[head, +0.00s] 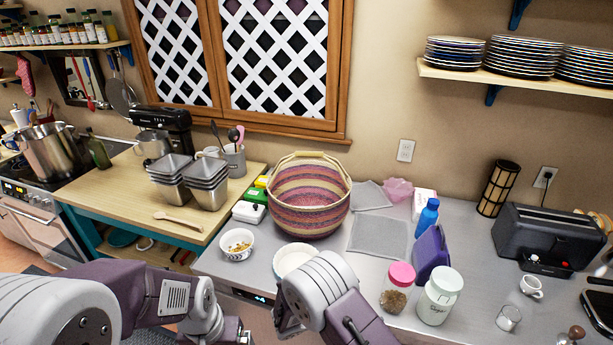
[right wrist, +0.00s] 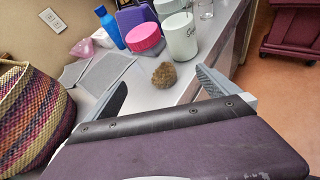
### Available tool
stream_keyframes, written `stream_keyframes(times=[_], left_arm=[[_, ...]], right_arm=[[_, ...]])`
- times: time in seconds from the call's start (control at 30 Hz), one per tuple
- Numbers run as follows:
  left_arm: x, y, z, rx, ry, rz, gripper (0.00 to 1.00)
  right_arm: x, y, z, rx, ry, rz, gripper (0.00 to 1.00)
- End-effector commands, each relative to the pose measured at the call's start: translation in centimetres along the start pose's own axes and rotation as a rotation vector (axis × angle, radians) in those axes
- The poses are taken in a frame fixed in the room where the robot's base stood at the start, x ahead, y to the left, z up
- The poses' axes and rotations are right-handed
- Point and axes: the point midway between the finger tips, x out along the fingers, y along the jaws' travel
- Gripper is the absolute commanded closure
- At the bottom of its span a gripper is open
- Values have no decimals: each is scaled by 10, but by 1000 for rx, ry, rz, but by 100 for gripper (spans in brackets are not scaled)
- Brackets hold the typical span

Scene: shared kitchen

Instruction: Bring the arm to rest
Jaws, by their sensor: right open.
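My right gripper (head: 288,318) is low in the middle of the head view, at the counter's front edge near a white bowl (head: 294,260). In the right wrist view its two fingers (right wrist: 160,88) are spread wide with nothing held between them. A clear jar with a pink lid (right wrist: 145,38) and brown contents shows beyond the fingers, apart from them. My left arm comes in from the lower left of the head view. Its wrist end (head: 225,328) is at the bottom edge, and its fingers cannot be made out.
A woven basket (head: 305,195) stands behind the right gripper. A bowl of food (head: 237,244) is to its left. The pink-lidded jar (head: 397,288), a white canister (head: 439,296), a blue bottle (head: 427,218) and a toaster (head: 545,235) stand to the right. A grey mat (head: 379,237) lies flat.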

Motion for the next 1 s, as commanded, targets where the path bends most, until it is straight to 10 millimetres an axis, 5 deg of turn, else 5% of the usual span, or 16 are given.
stream_keyframes(times=[0.17,0.37,0.47,0.6,0.8,1.0], left_arm=[[24,0,2,0,0,0,5],[50,-1,5,0,0,0,5],[69,-1,7,0,0,0,5],[90,-2,9,0,0,0,5],[87,-2,9,0,0,0,5],[87,-2,9,0,0,0,5]], right_arm=[[29,-19,40,176,22,-141,0],[50,-85,70,473,128,-405,0],[46,-134,68,719,232,-593,0],[11,-184,36,1181,432,-863,0],[-42,-179,-6,1616,613,-1103,0],[-44,-158,-12,1766,660,-1127,0]])
